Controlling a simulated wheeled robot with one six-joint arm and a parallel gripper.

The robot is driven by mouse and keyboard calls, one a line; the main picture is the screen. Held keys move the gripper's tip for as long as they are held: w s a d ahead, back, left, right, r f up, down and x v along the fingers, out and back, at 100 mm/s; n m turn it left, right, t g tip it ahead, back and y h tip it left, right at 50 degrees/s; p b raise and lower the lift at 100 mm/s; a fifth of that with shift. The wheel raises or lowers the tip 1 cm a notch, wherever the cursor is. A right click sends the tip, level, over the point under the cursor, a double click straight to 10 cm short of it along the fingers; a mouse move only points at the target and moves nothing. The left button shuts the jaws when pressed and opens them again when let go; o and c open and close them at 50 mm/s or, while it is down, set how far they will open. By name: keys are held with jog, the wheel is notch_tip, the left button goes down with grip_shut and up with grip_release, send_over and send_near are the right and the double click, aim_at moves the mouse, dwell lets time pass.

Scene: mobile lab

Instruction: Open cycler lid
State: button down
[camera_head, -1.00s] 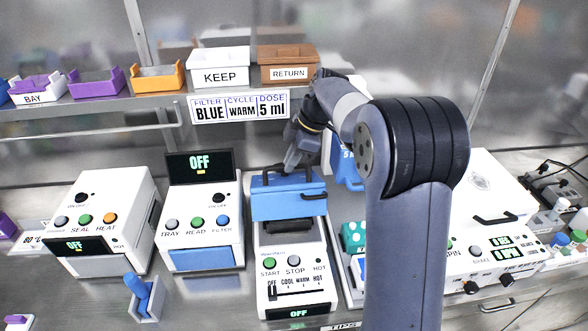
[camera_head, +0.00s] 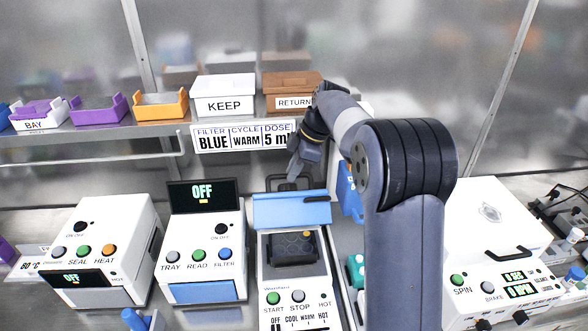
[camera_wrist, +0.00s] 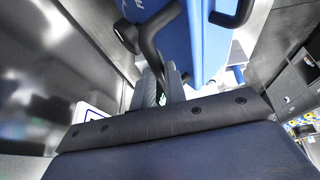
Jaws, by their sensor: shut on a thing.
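The cycler (camera_head: 291,284) is the white machine with START and STOP buttons in the middle of the bench. Its blue lid (camera_head: 290,212) stands raised at the back, and the dark block (camera_head: 292,247) beneath is exposed. My gripper (camera_head: 293,172) is shut on the black lid handle (camera_head: 275,183) at the lid's top edge. In the wrist view the fingers (camera_wrist: 160,88) close around the dark handle bar (camera_wrist: 148,45), with the blue lid (camera_wrist: 200,40) beyond. My arm hides part of the bench to the right.
A machine with TRAY and READ buttons (camera_head: 199,262) stands close on the left. A white SPIN machine (camera_head: 490,225) stands right. A shelf behind carries the KEEP bin (camera_head: 223,95), the brown RETURN bin (camera_head: 291,88) and other bins.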

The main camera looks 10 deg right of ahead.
jog(key=shift+s+f, duration=0.1)
jog(key=shift+f, duration=0.35)
jog(key=c, duration=1.8)
grip_release()
jog(key=shift+o, duration=0.8)
jog(key=shift+w+f, duration=0.1)
jog(key=shift+w, duration=0.15)
jog(key=shift+o, duration=0.9)
jog(key=shift+r, duration=0.25)
jog(key=v, duration=1)
jog(key=shift+r+b, duration=0.35)
jog(key=shift+b, duration=0.05)
jog(key=shift+d, duration=0.1)
